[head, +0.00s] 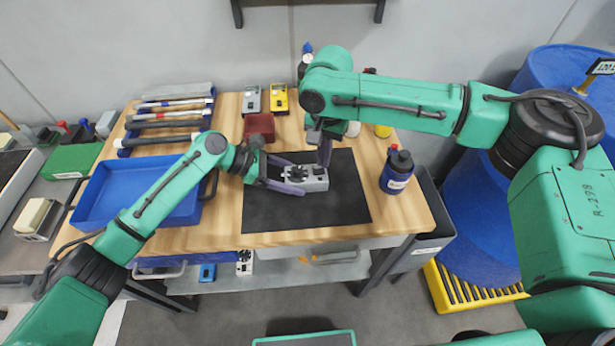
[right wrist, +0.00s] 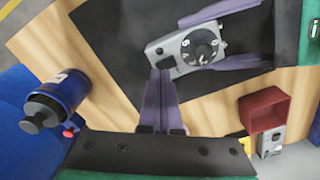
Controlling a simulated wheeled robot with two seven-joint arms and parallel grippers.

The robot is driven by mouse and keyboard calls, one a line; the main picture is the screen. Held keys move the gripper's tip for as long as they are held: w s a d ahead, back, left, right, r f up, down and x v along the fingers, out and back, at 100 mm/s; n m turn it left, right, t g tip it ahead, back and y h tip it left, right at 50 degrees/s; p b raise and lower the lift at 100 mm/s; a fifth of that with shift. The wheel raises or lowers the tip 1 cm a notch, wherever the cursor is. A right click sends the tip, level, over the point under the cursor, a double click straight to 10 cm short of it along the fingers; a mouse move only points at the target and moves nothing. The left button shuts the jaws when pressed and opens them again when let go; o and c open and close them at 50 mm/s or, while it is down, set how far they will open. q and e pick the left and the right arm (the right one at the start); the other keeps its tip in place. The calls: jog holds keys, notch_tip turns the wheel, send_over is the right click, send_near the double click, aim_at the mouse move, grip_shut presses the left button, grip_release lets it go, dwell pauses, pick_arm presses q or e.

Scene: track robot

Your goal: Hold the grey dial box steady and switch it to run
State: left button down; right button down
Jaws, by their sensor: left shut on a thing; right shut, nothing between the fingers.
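The grey dial box (head: 318,178) lies on the black mat (head: 262,213) on the wooden table. The right wrist view shows the box (right wrist: 160,51) with a round black dial (right wrist: 201,46) on its face; I cannot read its setting. My left gripper (head: 300,178) is shut on the box, one finger along each long side; its fingers also show in the right wrist view (right wrist: 196,40). My right gripper (head: 324,162) is shut and empty, pointing down beside the box; in its wrist view the fingertips (right wrist: 160,72) appear just below the box's end, apart from the dial.
A dark blue bottle (head: 397,177) stands right of the mat. A dark red open box (head: 259,124) sits behind my left gripper. A grey device (head: 252,98) and a yellow device (head: 279,97) lie at the back. A blue tray (head: 92,203) is at left.

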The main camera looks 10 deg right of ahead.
aim_at(323, 170)
jog(key=shift+f, duration=0.15)
dwell(0.3)
jog(key=shift+f, duration=0.75)
jog(key=shift+r, duration=0.1)
notch_tip(323, 170, up, 6)
jog(key=shift+f, duration=0.1)
pick_arm(q)
grip_release()
jog(key=shift+r, duration=0.1)
